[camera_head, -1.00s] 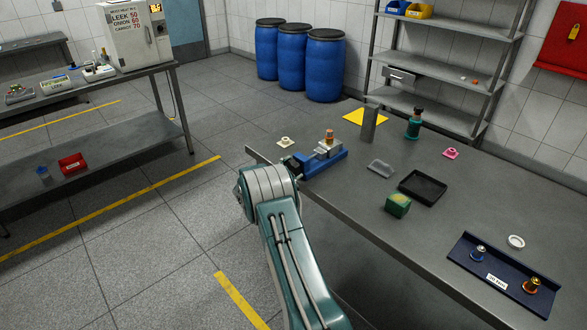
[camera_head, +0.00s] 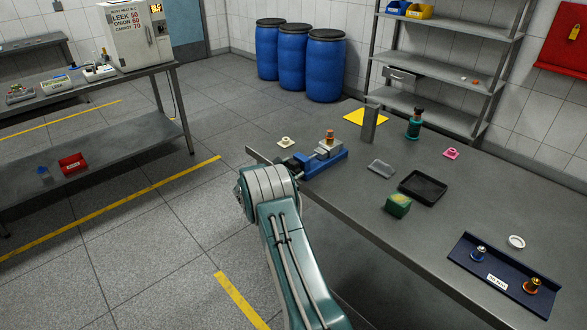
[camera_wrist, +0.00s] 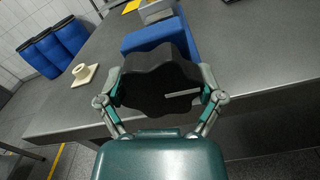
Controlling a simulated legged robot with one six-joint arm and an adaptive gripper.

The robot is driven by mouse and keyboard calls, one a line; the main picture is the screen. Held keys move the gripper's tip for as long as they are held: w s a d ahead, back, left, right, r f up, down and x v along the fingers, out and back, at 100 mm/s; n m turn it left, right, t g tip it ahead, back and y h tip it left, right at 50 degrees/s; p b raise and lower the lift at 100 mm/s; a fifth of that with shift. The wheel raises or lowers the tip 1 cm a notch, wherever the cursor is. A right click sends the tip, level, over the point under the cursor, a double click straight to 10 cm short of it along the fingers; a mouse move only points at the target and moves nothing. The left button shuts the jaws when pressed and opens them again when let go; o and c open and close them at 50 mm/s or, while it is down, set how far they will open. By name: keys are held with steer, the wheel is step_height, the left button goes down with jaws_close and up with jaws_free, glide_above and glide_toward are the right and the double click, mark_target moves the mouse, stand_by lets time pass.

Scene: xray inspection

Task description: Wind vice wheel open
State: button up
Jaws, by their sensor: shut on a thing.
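The black lobed vice wheel (camera_wrist: 158,88) sits between the two fingers of my gripper (camera_wrist: 160,90) in the wrist view, and the fingers are shut on its sides. A pale bar mark shows on its face, tilted slightly. The blue vice (camera_head: 328,160) stands at the table's left edge in the head view, and part of its blue body (camera_wrist: 160,35) shows behind the wheel in the wrist view. An orange-topped piece (camera_head: 330,137) stands at the vice's jaws. My arm hides most of the wheel and gripper in the head view.
A cream flanged piece (camera_head: 286,142) lies left of the vice; it also shows in the wrist view (camera_wrist: 85,74).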

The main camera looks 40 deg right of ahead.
steer(key=shift+a+f, duration=0.2)
steer(key=shift+f, duration=0.15)
steer(key=o, duration=0.9)
steer(key=shift+w, duration=0.1)
steer(key=shift+c, duration=0.2)
steer(key=shift+r, duration=0.15)
steer(key=a, duration=1.2)
steer(key=shift+s, duration=0.45)
